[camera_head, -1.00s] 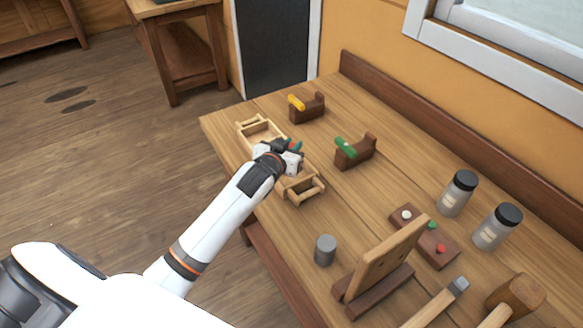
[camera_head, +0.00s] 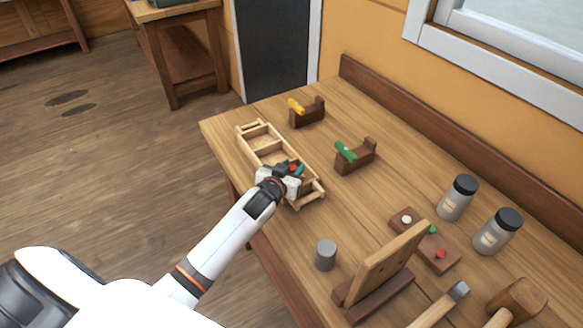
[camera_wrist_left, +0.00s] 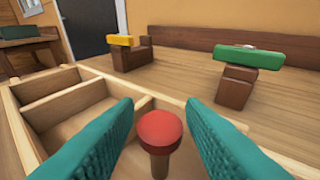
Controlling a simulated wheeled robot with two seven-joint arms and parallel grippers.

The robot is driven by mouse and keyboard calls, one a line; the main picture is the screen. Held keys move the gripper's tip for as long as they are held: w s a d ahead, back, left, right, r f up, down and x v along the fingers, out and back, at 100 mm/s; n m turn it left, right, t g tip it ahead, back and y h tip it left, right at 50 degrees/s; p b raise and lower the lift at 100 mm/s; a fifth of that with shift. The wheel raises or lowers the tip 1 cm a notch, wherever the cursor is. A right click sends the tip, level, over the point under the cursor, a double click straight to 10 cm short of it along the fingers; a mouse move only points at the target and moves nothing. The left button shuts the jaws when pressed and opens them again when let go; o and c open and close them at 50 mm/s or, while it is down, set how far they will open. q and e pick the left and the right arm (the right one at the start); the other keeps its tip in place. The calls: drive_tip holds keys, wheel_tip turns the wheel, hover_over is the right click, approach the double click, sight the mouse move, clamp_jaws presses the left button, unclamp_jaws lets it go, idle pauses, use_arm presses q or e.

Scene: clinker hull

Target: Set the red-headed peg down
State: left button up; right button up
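The red-headed peg (camera_wrist_left: 159,131) is upright between the two teal fingers of my left gripper (camera_wrist_left: 160,112) in the left wrist view. A narrow gap shows on each side of its head, so the fingers look open around it. Its foot is cut off by the picture edge, so I cannot tell what it rests on. In the head view my left gripper (camera_head: 290,174) is over the near part of a pale wooden tray (camera_head: 246,141) with compartments. Only a small red spot of the peg shows there. My right gripper is out of view.
Wooden stands with a yellow piece (camera_head: 296,106) and a green piece (camera_head: 346,151) are behind the tray. A grey cylinder (camera_head: 325,254), a tilted board (camera_head: 385,262), a block with coloured knobs (camera_head: 447,259), jars (camera_head: 457,199) and a mallet (camera_head: 516,297) are to the right.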

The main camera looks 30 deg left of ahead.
use_arm(q)
drive_tip(key=shift+o, duration=0.4)
drive_tip(key=shift+r, duration=0.1)
drive_tip(key=shift+s, duration=0.15)
drive_tip(key=v, duration=1.1)
drive_tip(key=shift+s+r+b, duration=0.25)
drive_tip(key=shift+s+b, duration=0.05)
drive_tip(key=shift+b, duration=0.15)
